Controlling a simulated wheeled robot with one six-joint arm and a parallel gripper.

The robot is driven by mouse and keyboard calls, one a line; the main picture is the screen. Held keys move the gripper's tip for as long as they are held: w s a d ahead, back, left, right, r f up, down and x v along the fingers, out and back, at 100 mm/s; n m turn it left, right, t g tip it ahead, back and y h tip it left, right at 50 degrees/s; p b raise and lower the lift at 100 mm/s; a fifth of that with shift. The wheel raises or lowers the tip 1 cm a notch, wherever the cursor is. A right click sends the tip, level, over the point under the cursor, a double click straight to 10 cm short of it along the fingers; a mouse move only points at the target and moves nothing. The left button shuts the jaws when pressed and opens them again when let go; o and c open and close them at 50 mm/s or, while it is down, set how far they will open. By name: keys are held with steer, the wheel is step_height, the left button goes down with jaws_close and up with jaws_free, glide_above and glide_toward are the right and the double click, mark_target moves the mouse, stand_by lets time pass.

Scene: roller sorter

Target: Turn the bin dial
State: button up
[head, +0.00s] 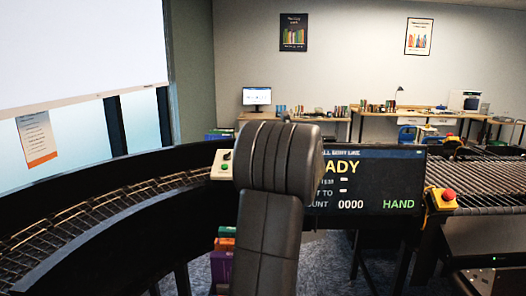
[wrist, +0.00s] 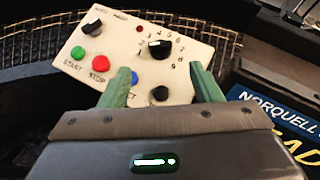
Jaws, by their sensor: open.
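The cream control panel (wrist: 125,62) fills the upper middle of the wrist view. The bin dial, which I take to be the large black knob ringed by printed numbers (wrist: 160,49), sits on its upper right part. My gripper (wrist: 160,69) is open, with one green finger on each side. The dial shows just beyond the fingertips, between them in the picture, and nothing is held. I cannot tell the height of the fingers above the panel. In the head view only the panel's left part (head: 220,170) shows; my arm hides the rest and my gripper.
The panel also carries a green START button (wrist: 78,53), a red STOP button (wrist: 100,63), a black knob at upper left (wrist: 93,26) and a smaller one below the dial (wrist: 160,94). A display (head: 375,180) reading HAND and a red emergency button (head: 448,195) stand right.

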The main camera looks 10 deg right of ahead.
steer(key=p+x, duration=0.2)
steer(key=x, duration=0.8)
steer(key=shift+w, duration=0.1)
steer(key=shift+c, duration=0.2)
steer(key=c, duration=0.9)
